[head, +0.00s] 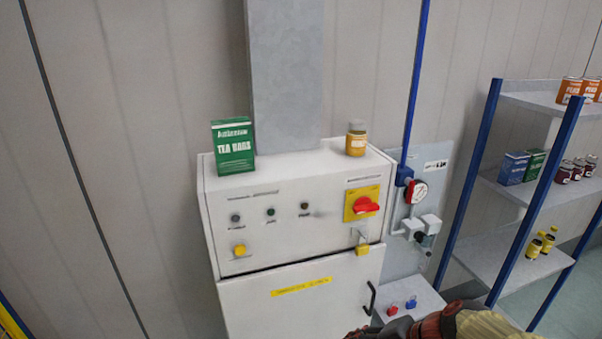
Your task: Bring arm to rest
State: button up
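My gripper is not in the head view, so I cannot see whether it is open or shut, or where it is. A dark red and tan shape (455,325) is cut off by the bottom edge, right of the middle; I cannot tell what it is.
A white control cabinet (225,275) stands in the middle against a grey panelled wall. A green tea box (233,148) and a yellow-orange jar (356,140) stand on top. A blue-post shelf (490,185) with goods stands right.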

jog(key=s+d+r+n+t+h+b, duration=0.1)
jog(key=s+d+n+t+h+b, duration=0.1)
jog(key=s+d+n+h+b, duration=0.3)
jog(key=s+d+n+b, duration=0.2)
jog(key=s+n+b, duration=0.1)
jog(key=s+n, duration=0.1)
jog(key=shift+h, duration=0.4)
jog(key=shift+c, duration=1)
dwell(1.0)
